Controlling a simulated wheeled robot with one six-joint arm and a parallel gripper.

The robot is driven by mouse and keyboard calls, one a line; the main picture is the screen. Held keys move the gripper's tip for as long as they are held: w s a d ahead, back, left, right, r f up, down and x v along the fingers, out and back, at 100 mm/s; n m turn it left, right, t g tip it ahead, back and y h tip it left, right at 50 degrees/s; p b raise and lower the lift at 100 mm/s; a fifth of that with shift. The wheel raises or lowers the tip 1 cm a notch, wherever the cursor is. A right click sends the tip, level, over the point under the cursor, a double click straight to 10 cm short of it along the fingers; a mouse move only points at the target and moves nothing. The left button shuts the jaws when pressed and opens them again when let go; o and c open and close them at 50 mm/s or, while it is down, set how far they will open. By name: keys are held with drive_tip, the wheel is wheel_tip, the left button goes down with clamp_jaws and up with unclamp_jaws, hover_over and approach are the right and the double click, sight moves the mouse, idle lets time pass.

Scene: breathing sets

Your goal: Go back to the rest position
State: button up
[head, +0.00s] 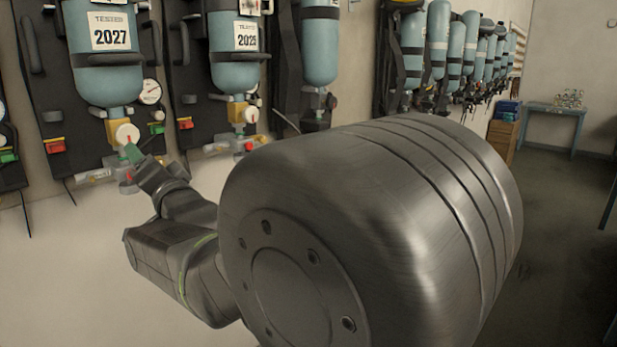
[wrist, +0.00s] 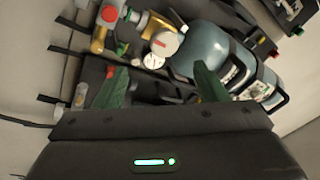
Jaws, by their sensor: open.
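My gripper (wrist: 158,84) is open in the wrist view, its two green fingers apart with nothing seen between them. Beyond the fingers are a blue-grey cylinder (wrist: 203,52), a white round knob with a red mark (wrist: 165,41) and a gauge (wrist: 153,62). In the head view my gripper (head: 132,153) is small and lies close below the white knob (head: 126,135) of the set marked 2027 (head: 105,55). Whether it touches the knob cannot be told. My own large metal arm link hides much of the middle of the head view.
Another set, marked 2025 (head: 235,50), hangs to the right, with several more cylinders (head: 438,45) along the wall. A wooden crate (head: 502,140) and a small table (head: 553,112) stand at the far right. Open floor (head: 560,210) lies at the right.

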drive_tip(key=m+p, duration=0.2)
drive_tip(key=r+m+p, duration=0.1)
drive_tip(key=m+p, duration=0.1)
drive_tip(key=shift+m, duration=0.3)
drive_tip(key=shift+d+f+g+h, duration=0.1)
drive_tip(key=shift+g+h, duration=0.2)
